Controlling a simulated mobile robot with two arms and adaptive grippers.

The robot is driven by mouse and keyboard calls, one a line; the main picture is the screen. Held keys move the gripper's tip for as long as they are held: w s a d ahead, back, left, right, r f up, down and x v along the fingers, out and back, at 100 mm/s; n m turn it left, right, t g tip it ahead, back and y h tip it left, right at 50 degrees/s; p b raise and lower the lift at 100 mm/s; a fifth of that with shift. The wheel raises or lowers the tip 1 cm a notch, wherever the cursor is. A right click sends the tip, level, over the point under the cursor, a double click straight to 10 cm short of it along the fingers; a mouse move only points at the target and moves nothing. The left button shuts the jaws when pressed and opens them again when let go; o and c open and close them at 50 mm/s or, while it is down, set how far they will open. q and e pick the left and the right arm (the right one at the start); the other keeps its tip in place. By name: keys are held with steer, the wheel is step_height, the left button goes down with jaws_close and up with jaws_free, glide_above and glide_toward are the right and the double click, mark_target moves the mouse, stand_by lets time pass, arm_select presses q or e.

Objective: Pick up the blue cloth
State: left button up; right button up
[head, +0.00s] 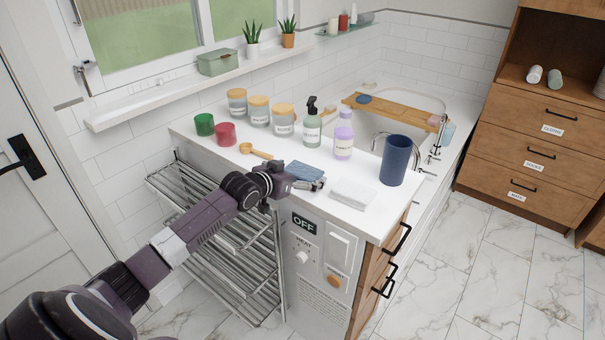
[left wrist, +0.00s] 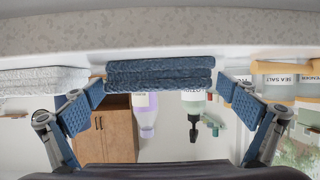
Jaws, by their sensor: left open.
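The blue cloth (head: 304,170) lies folded on the white counter, near its front edge, to the left of a folded white cloth (head: 352,194). My left gripper (head: 312,185) is at the counter's front edge, right by the blue cloth. In the left wrist view, which is upside down, the blue cloth (left wrist: 160,72) shows as a folded stack straight ahead. The fingers of my left gripper (left wrist: 160,92) are open, one to each side of it; I cannot tell whether they touch it. My right gripper is not in view.
A metal rack (head: 230,250) is below my left arm.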

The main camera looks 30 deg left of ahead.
arm_select(q)
steer(key=shift+w+f, duration=0.15)
steer(key=shift+w, duration=0.25)
steer(key=shift+s, duration=0.1)
steer(key=c, duration=1.2)
steer(key=shift+c, duration=0.2)
